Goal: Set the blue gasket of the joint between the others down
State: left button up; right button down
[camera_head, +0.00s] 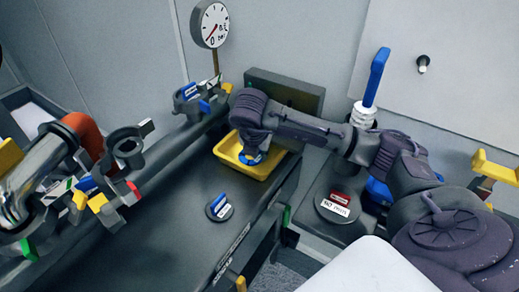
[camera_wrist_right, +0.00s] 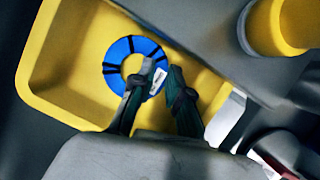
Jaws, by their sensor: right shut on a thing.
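My right gripper (camera_head: 253,150) reaches down over a shallow yellow tray (camera_head: 227,150). It is shut on the blue gasket (camera_head: 251,159), which shows only as a small patch under the fingers. In the right wrist view the gasket (camera_wrist_right: 116,55) is a flat blue ring with dark bands, and the fingers (camera_wrist_right: 163,78) hold its near right edge. The gasket is at the tray (camera_wrist_right: 50,60), over its floor; I cannot tell whether it touches the floor. My left gripper is not in view.
A blue and white tagged disc (camera_head: 218,208) lies on the dark bench (camera_head: 180,240). A pressure gauge (camera_head: 210,25) stands behind the tray. A metal pipe with clamps (camera_head: 125,148) is at the left. A red-labelled dark disc (camera_head: 337,207) lies to the right.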

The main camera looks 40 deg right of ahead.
jog(key=shift+f, duration=0.15)
jog(key=c, duration=1.1)
grip_release()
jog(key=shift+c, duration=0.2)
jog(key=shift+r, duration=0.3)
jog(key=v, duration=1.1)
jog(key=shift+a+r+p, duration=0.15)
jog(key=shift+r+p, duration=0.2)
jog(key=shift+p, duration=0.05)
jog(key=shift+s+f, duration=0.15)
jog(key=shift+s, duration=0.05)
